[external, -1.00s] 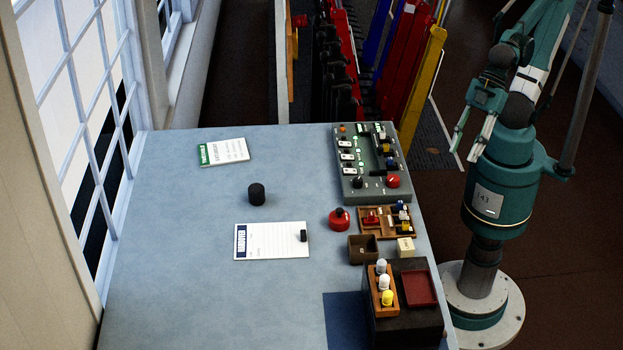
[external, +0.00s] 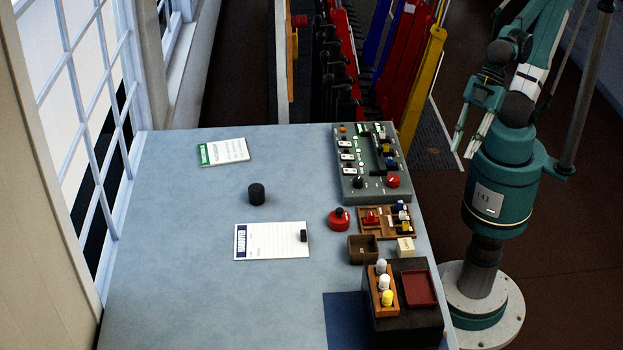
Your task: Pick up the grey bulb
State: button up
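The grey bulb (external: 381,266) stands upright at the far end of a small orange-brown rack (external: 374,304). A white bulb (external: 384,282) and a yellow bulb (external: 387,298) stand in the same rack, nearer the camera. The rack sits on a dark box (external: 405,325) at the table's right front. My gripper (external: 463,154) hangs beyond the table's right edge, above and to the right of the rack and well apart from it. Its two fingers point down and are apart, with nothing seen between them.
A dark red tray (external: 420,288) lies right of the rack on the box. Behind are a brown open box (external: 363,249), a cream block (external: 405,247), a red knobbed button (external: 339,219) and a grey control panel (external: 372,180).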

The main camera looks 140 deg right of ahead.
jog(key=w+a+r+n+g+p, duration=0.15)
jog(key=w+r+n, duration=0.25)
jog(key=w, duration=0.4)
jog(key=w+r+n+g+p, duration=0.1)
jog(key=w+r+n+p, duration=0.15)
jog(key=w, duration=0.55)
jog(key=w+a+r+n+g+p, duration=0.1)
jog(key=w+r+n, duration=0.35)
jog(key=w, duration=0.35)
jog(key=n+g+p, duration=0.3)
jog(key=n+p, duration=0.1)
jog(key=n, duration=0.8)
send_over(382, 260)
jog(key=f, duration=0.8)
jog(key=shift+s, duration=0.4)
jog(key=shift+w+f, duration=0.35)
jog(key=shift+w, duration=0.05)
jog(key=shift+f+p, duration=0.3)
jog(key=shift+f, duration=1)
